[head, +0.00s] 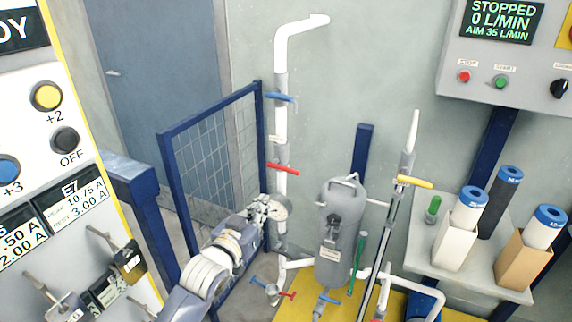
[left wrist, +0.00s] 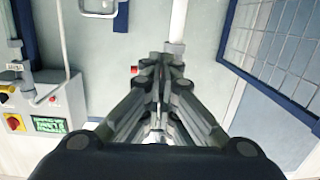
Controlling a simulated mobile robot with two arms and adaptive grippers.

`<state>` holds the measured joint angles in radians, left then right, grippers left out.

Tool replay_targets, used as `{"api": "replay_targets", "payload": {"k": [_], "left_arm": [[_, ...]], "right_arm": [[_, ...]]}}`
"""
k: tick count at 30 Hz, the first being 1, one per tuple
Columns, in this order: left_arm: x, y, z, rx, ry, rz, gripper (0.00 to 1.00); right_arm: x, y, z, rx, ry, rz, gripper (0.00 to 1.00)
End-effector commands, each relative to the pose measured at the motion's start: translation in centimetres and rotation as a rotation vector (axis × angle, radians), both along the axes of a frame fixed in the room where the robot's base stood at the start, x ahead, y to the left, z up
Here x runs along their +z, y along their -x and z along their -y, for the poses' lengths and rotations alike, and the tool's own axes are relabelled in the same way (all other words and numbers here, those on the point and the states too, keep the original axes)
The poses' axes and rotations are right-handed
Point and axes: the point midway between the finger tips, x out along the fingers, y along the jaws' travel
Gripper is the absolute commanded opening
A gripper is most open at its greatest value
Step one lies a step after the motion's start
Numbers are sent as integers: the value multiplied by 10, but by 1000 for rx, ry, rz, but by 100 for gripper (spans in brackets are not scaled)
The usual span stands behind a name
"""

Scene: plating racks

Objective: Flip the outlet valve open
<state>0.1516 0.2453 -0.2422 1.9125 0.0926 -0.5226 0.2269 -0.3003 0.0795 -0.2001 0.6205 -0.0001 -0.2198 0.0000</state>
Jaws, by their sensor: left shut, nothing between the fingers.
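Several lever valves sit on the white pipes, and I cannot read which one is the outlet valve. On the tall left pipe are a blue lever (head: 281,97) and a red lever (head: 284,169). A yellow lever (head: 414,182) is on the right pipe. Small blue and red handles (head: 287,294) are low down. My right gripper is not seen.
A grey filter housing (head: 334,225) stands right of the tall pipe. A blue mesh fence (head: 215,150) is behind my left arm. A shelf (head: 440,258) with boxed cartridges is at the right, below a control panel (head: 520,60) reading STOPPED. A button panel (head: 55,110) stands at the left.

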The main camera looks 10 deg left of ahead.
Motion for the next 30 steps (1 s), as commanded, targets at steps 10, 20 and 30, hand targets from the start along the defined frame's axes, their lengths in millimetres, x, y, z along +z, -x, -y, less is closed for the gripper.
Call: {"api": "replay_targets", "payload": {"k": [10,20,30], "left_arm": [[97,16,14,-42,35,148,0],[98,16,14,-42,36,151,0],[101,-15,23,-42,35,150,0]], "right_arm": [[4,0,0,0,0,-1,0],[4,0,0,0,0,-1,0],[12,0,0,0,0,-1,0]]}}
